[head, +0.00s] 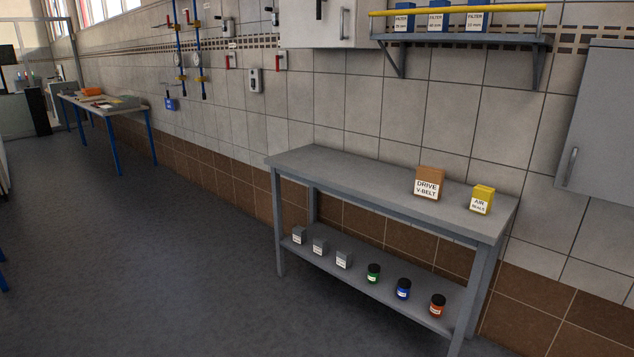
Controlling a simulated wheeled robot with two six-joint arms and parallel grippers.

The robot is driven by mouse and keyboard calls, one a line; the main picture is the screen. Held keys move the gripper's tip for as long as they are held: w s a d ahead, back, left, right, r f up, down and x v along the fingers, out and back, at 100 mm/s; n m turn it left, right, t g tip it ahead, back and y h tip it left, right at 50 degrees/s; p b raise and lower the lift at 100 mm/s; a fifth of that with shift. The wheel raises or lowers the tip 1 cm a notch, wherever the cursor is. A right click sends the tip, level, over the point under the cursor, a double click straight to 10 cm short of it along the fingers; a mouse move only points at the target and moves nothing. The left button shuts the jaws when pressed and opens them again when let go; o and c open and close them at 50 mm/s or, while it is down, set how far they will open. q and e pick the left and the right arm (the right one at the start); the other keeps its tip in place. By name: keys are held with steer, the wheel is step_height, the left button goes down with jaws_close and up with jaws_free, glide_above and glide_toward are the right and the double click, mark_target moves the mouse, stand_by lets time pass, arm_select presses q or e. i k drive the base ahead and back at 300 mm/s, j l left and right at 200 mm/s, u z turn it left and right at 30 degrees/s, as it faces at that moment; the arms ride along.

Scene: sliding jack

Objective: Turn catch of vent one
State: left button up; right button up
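I see no vent and no catch that I can make out in the head view. Neither of my grippers is in view.
A grey workbench (330,165) stands against the tiled wall, bearing a drive V-belt box (429,183) and a yellow box (482,199). Its lower shelf (330,279) holds small boxes and jars. Blue pipes (179,55) run up the wall. The floor (150,260) at left is clear.

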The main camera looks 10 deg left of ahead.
mark_target(277, 57)
steer(key=i+j+u, duration=0.35)
steer(key=i, duration=0.4)
steer(key=i+u, duration=0.3)
steer(key=i, duration=0.45)
steer(key=i+l+u, duration=0.2)
steer(key=i+u, duration=0.15)
steer(key=i, duration=0.4)
steer(key=i+z, duration=0.15)
steer(key=i, duration=0.35)
steer(key=i+j+z, duration=0.2)
steer(key=i, duration=0.3)
steer(key=i+j+z, duration=0.15)
steer(key=i, duration=0.35)
steer(key=i+j+z, duration=0.15)
steer(key=i, duration=0.35)
